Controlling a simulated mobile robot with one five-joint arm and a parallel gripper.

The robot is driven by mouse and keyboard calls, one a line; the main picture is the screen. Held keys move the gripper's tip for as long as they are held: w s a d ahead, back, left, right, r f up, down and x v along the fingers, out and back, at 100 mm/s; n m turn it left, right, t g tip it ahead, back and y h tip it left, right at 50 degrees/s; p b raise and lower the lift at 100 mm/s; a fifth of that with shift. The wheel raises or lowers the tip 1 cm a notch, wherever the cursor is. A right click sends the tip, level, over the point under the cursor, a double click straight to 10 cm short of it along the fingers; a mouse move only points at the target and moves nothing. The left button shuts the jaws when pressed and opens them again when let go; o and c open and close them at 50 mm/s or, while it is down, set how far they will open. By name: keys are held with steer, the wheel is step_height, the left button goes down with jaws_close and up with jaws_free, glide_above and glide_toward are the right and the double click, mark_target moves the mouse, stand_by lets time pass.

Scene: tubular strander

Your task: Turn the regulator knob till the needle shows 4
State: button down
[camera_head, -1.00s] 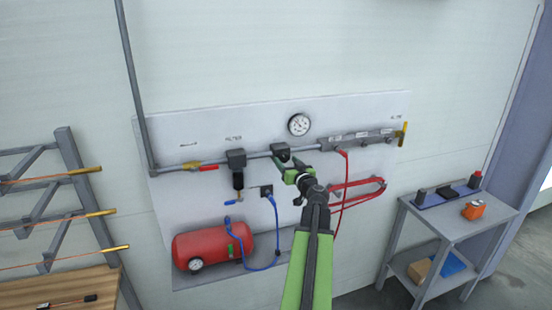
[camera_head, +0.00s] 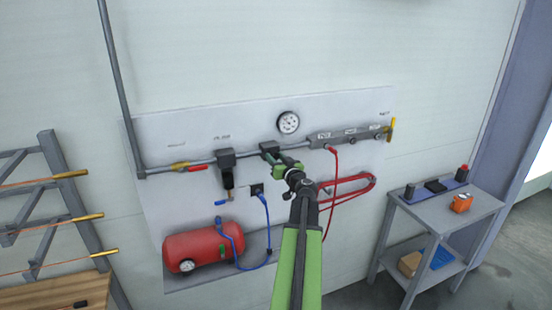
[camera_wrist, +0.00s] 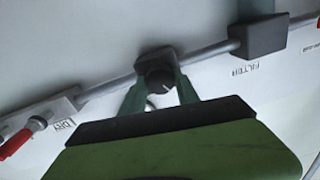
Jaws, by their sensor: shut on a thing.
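The regulator is a dark block (camera_head: 269,148) on the grey pipe, below the round white gauge (camera_head: 288,122). The gauge is small in the head view and I cannot read which number its needle points to. In the wrist view the black round regulator knob (camera_wrist: 159,77) sits under its block, with a light mark on its face. My gripper (camera_wrist: 160,88) has its green fingers on both sides of the knob and is shut on it. In the head view my gripper (camera_head: 280,165) reaches up to the regulator and hides the knob.
The filter (camera_head: 226,160) hangs left of the regulator, with a red-handled valve (camera_head: 195,168) beyond. A manifold with a red hose (camera_head: 334,170) is at right. A red tank (camera_head: 203,248) stands below. A grey side table (camera_head: 440,215) is at far right.

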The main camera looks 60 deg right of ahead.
steer(key=shift+m, duration=0.5)
steer(key=c, duration=0.9)
jaws_free()
